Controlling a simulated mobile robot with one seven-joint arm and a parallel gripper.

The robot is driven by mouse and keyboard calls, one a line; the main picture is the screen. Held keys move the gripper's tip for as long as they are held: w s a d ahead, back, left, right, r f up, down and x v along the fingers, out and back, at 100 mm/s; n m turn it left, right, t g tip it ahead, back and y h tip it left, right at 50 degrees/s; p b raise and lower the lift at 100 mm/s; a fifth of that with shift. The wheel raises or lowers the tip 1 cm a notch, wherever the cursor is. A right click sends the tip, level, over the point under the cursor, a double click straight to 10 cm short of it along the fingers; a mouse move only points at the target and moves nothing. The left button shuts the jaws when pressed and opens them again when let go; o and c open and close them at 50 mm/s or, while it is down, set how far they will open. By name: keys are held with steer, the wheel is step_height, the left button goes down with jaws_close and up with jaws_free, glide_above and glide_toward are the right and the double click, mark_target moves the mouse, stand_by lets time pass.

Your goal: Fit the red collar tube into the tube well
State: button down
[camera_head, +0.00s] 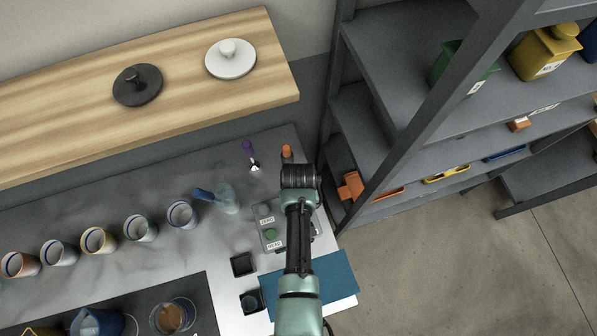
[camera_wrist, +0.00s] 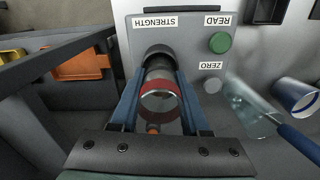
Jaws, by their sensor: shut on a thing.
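The red collar tube (camera_wrist: 161,104) is a clear glass tube with a red band, seen from above in the wrist view. My gripper (camera_wrist: 160,82) is shut on it, with one blue finger on each side. The tube well (camera_wrist: 157,49) is a dark round opening in the grey meter (camera_wrist: 190,53), beside the STRENGTH label. The tube's far end overlaps the well in the picture; I cannot tell whether it is inside or only above it. In the head view my arm hides the tube and well, and part of the meter (camera_head: 267,215) shows.
The meter has a green READ button (camera_wrist: 219,42) and a grey ZERO button (camera_wrist: 212,85). A glass vessel with a blue-handled tool (camera_head: 217,199) stands left of the meter, near several cups (camera_head: 182,215). An orange-topped item (camera_head: 287,152) stands behind. Shelving (camera_head: 400,150) rises to the right.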

steer(key=shift+f+b, duration=0.75)
steer(key=shift+f, duration=0.05)
steer(key=shift+c, duration=1.5)
jaws_free()
steer(key=shift+r, duration=0.15)
step_height(320, 180, up, 13)
steer(key=b, duration=0.1)
steer(key=shift+f, duration=0.2)
